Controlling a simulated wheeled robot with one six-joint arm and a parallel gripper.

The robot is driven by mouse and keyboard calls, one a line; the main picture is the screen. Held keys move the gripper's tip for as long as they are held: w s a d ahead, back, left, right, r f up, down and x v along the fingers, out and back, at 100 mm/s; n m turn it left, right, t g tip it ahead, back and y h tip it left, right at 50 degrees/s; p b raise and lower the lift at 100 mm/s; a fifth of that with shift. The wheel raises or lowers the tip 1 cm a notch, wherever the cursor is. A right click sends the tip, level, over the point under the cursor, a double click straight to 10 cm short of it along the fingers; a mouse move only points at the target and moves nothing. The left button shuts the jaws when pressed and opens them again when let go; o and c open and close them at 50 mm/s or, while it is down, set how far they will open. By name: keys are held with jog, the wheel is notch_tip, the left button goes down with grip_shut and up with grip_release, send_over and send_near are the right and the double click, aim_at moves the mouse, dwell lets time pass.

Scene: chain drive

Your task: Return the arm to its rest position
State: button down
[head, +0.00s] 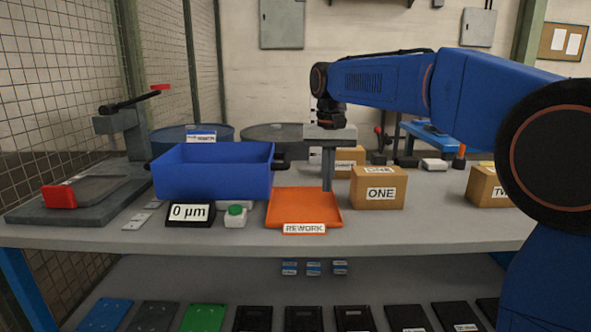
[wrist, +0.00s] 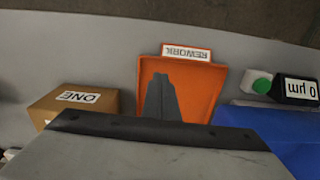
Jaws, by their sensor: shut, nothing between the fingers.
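My blue arm (head: 385,82) reaches from the right over the workbench, and its wrist points down. My gripper (head: 328,186) is above the back part of the orange REWORK tray (head: 303,207), with its fingers shut and empty. In the wrist view my gripper (wrist: 161,80) shows as one dark joined shape in front of the orange tray (wrist: 206,88). The tray looks empty where it shows. I cannot tell the exact height of the fingertips above it.
A blue bin (head: 212,175) stands close left of the gripper, and a box marked ONE (head: 378,188) close right. A display reading 0 µm (head: 189,213) and a green button (head: 235,212) sit in front. Another box (head: 488,187) stands farther right. Wire mesh walls the left side.

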jog(key=s+d+t, duration=0.1)
jog(key=s+d, duration=0.7)
jog(key=s+d+f+t, duration=0.1)
jog(key=s+d+f, duration=0.3)
jog(key=s+f, duration=0.2)
jog(key=s+d+f+t, duration=0.1)
jog(key=s+d+f, duration=0.3)
jog(key=s, duration=0.7)
jog(key=s+d+f+t, duration=0.1)
jog(key=s+d+f, duration=0.3)
jog(key=s+f, duration=0.4)
jog(key=shift+s+d+f+t, duration=0.15)
jog(key=shift+s+d+t, duration=0.2)
jog(key=shift+s, duration=0.15)
